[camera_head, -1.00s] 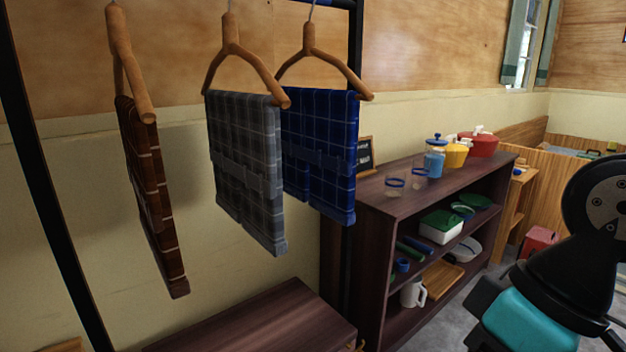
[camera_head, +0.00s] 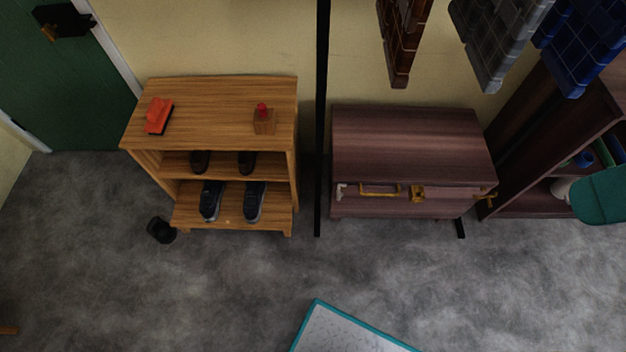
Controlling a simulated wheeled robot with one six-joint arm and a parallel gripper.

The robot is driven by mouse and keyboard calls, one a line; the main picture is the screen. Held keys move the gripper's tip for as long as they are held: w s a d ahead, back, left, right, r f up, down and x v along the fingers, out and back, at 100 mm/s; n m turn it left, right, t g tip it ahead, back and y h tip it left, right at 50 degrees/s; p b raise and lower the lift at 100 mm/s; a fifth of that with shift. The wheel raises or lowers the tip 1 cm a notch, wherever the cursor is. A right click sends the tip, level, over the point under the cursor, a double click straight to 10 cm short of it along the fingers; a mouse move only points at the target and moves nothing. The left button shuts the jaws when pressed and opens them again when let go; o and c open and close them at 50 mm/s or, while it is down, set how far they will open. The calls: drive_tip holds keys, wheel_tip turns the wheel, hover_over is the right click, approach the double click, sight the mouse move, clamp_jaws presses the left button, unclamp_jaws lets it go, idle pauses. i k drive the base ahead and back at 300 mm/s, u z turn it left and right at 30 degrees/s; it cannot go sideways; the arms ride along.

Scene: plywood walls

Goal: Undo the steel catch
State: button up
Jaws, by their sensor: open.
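A dark reddish-brown chest (camera_head: 410,140) stands against the wall, right of the middle, with its lid down. A small pale, silvery catch (camera_head: 341,191), which looks like the steel one, is at the left end of its front, by the lid seam. From here I cannot tell exactly how it is fastened. A brass-coloured handle (camera_head: 379,190) and a brass-coloured clasp (camera_head: 417,193) are on the middle of the front. Another brass-coloured fitting (camera_head: 487,198) is near the right end. My gripper is not in view; only a teal part of my arm shows at the right edge.
A wooden shoe rack (camera_head: 215,100) stands left of the chest, with a black shoe (camera_head: 161,230) on the floor beside it. A black rack post (camera_head: 322,120) rises between them. Cloths (camera_head: 490,45) hang above the chest. Dark shelves (camera_head: 520,150) stand to its right. The floor in front is mostly clear.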

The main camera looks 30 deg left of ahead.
sight(339, 194)
drive_tip(key=z, duration=1.95)
drive_tip(key=k, duration=1)
drive_tip(key=u, duration=1.4)
